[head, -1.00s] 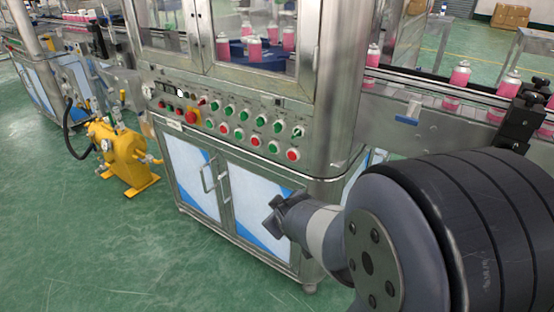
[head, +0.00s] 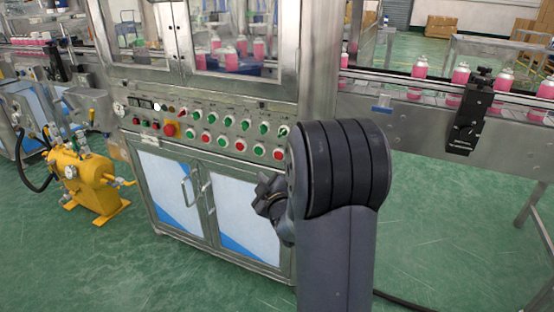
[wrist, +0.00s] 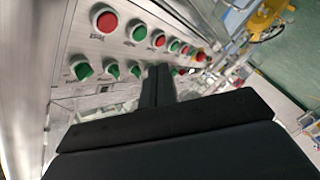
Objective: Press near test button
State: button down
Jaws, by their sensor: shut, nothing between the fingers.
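The control panel (head: 228,124) on the machine's front carries rows of green and red buttons and green knobs. I cannot tell which button is the test button; the labels are too small or blurred. The right-end red button (head: 278,154) also shows large in the wrist view (wrist: 105,19), with a green button (wrist: 139,33) beside it. Green knobs (wrist: 82,69) form the other row. My gripper (head: 266,194) is in front of the cabinet doors, below the panel. In the wrist view its shut, empty fingers (wrist: 159,84) point at the panel, touching no button that I can see.
A red mushroom button (head: 169,129) sits at the panel's left. Cabinet doors (head: 232,208) with handles are below. A conveyor (head: 410,112) with pink cans runs to the right. A yellow unit (head: 92,180) stands left. The green floor in front is clear.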

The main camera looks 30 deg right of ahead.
aim_at(274, 156)
jog(key=shift+w+d+p, duration=0.45)
jog(key=shift+w+d, duration=0.45)
jog(key=shift+d, duration=0.25)
jog(key=shift+w+d+p, duration=0.4)
jog(key=shift+w+d, duration=0.5)
jog(key=shift+d, duration=0.3)
jog(key=shift+w+d+p, duration=0.45)
jog(key=shift+w+d, duration=0.45)
jog(key=shift+d, duration=0.25)
jog(key=shift+w+d+b, duration=0.25)
jog(key=shift+d+b, duration=0.05)
jog(key=shift+w+d, duration=0.25)
jog(key=shift+d, duration=0.05)
dwell(0.4)
jog(key=shift+a, duration=0.1)
jog(key=shift+s+a+b, duration=0.5)
jog(key=shift+a+b, duration=0.05)
jog(key=shift+b, duration=0.15)
